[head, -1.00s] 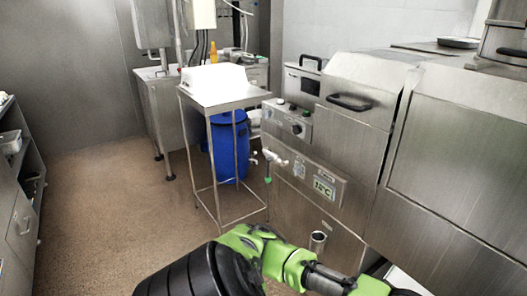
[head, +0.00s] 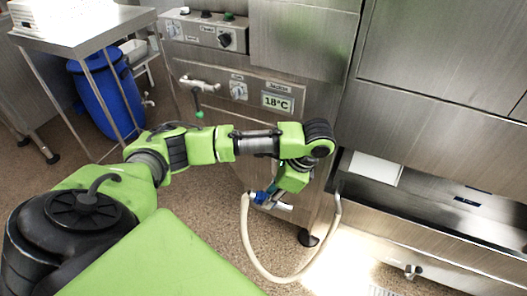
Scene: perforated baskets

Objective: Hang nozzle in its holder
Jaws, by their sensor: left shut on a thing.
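My left arm reaches from the lower left across to the front of the steel machine (head: 300,65). My left gripper (head: 270,194) points down at the end of the arm, low beside the machine's front panel. It is shut on the nozzle (head: 260,198), of which a small blue part shows; the gripper covers much of it. A cream hose (head: 262,265) hangs from the nozzle in a loop and rises at the right beside the machine. I cannot make out the holder clearly; the arm and gripper cover that part of the panel. My right gripper is not in view.
A steel table (head: 75,38) with a white rack (head: 60,15) stands at the left, with a blue barrel (head: 105,95) by it. A tap with a green tip (head: 199,100) juts from the machine. A machine foot (head: 308,238) stands near the hose. Floor is open at the left.

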